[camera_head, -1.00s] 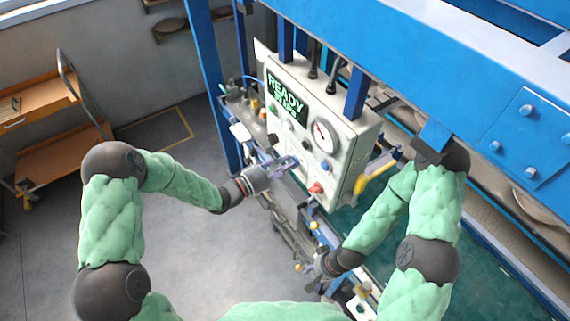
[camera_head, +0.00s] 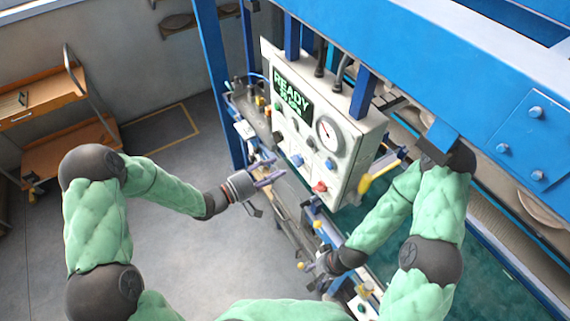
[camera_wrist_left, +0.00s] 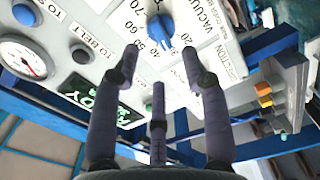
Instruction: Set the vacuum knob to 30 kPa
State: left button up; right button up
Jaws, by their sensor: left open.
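The vacuum knob (camera_wrist_left: 160,30) is blue and sits inside a printed number dial on the white control panel (camera_wrist_left: 100,55). Its pointer faces the stretch between 40 and 20, and the exact mark is hard to read. The knob also shows in the head view (camera_head: 296,160). My left gripper (camera_head: 272,172) is open and empty, its fingers pointing at the panel, apart from the knob. The fingers also show in the left wrist view (camera_wrist_left: 160,85). My right gripper (camera_head: 316,271) is low beside the machine; its jaws are too small to read.
The green display (camera_head: 291,95) reads READY; its second line is blurred. A round gauge (camera_head: 330,132), another blue knob (camera_head: 330,164) and a red knob (camera_head: 319,187) share the panel. Blue frame posts (camera_head: 221,90) stand beside it.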

pick_arm(q)
jog(key=v, duration=0.6)
jog(key=shift+a, duration=0.1)
dwell(0.3)
